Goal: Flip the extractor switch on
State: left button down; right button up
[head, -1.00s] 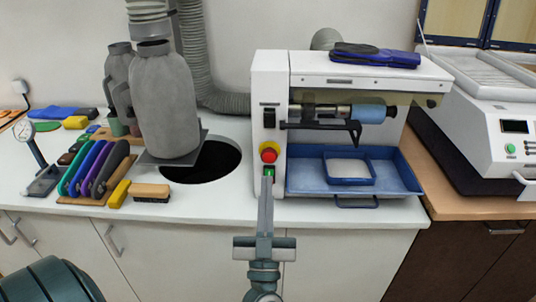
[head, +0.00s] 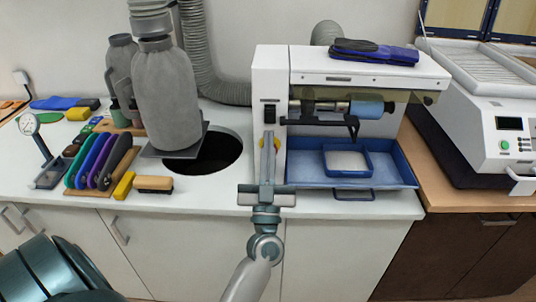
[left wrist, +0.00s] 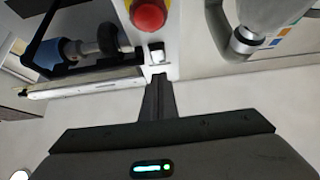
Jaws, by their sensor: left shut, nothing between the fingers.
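A black rocker switch (head: 269,113) sits high on the white front panel of the machine (head: 270,75). I cannot tell its position. Below it, the yellow collar of the red stop button (head: 262,143) shows beside my fingers, which hide most of the button. The green switch seen lower down earlier is also hidden. My left gripper (head: 268,138) is shut and empty, its fingers pointing up the panel toward the rocker. In the left wrist view the fingertips (left wrist: 157,80) are close to a small switch (left wrist: 156,56), with the red button (left wrist: 149,14) beyond it. Contact is unclear. My right gripper is out of view.
A blue tray (head: 400,180) and a black bar (head: 320,121) are right of the panel. Left are a round dark hole (head: 215,155), a grey bag (head: 166,95), a brush (head: 153,184) and a tool rack. Cabinet fronts are below the worktop.

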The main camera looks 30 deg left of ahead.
aim_at(270, 119)
pick_arm(q)
jog(key=shift+w+a+f, duration=0.1)
jog(key=shift+w+a, duration=0.45)
jog(key=shift+w, duration=0.35)
jog(key=shift+w+a+f, duration=0.1)
jog(key=shift+w+a, duration=0.45)
jog(key=shift+w, duration=0.3)
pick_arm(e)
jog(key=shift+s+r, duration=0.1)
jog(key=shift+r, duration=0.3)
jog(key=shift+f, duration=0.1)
pick_arm(q)
jog(key=shift+f, duration=0.15)
jog(key=shift+w+a+f+b, duration=0.15)
jog(key=shift+w+f+b, duration=0.1)
jog(key=shift+b, duration=0.7)
jog(key=shift+r+p, duration=0.25)
jog(key=shift+p, duration=0.15)
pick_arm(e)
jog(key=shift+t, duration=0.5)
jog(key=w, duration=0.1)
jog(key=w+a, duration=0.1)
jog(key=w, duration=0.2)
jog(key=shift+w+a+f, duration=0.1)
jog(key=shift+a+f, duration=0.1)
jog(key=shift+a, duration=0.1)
